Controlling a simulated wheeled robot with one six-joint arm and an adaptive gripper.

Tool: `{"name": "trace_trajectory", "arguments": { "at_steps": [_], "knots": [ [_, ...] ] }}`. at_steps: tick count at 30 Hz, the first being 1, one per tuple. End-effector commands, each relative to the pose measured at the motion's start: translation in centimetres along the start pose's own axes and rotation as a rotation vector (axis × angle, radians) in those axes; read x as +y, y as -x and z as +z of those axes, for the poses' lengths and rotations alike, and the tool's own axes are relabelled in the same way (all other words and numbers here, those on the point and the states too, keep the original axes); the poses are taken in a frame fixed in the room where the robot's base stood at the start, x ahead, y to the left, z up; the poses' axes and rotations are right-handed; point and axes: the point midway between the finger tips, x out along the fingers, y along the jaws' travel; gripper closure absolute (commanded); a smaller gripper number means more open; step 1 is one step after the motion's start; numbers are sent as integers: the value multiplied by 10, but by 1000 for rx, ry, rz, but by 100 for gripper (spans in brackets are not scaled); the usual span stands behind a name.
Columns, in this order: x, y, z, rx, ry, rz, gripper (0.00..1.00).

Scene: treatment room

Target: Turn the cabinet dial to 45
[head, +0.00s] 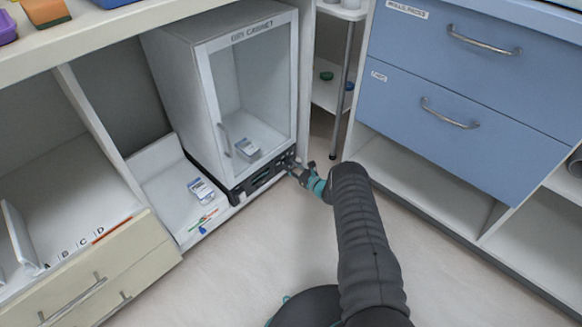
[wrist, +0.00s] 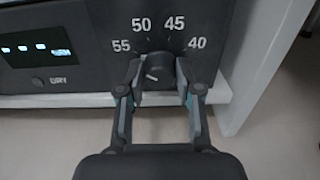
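The black round dial (wrist: 160,68) is on the front panel under the dry cabinet (head: 207,91), with 55, 50, 45 and 40 printed in an arc above it. A short white mark on the dial shows toward its lower left, not at 45. My gripper (wrist: 160,76) has one finger on each side of the dial. I cannot tell whether the fingertips touch it. In the head view my gripper (head: 301,172) is at the right end of the panel and largely hides the dial.
The panel (wrist: 58,45) has a lit display and a DRY button left of the dial. Blue drawers (head: 465,85) stand on the right, and a thin-legged stand (head: 341,90) is behind my gripper. A shelf with a small packet (head: 201,190) is left of the cabinet. The floor in front is clear.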

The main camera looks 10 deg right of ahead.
Motion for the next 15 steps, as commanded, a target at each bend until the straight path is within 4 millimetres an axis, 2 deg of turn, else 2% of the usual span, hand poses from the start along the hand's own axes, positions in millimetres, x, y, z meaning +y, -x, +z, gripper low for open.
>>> {"name": "trace_trajectory", "arguments": {
  "at_steps": [8,15],
  "knots": [
    [0,0,-1,-1,-16,1,100],
    [0,-1,-4,-1,-117,1,100]
  ]
}}
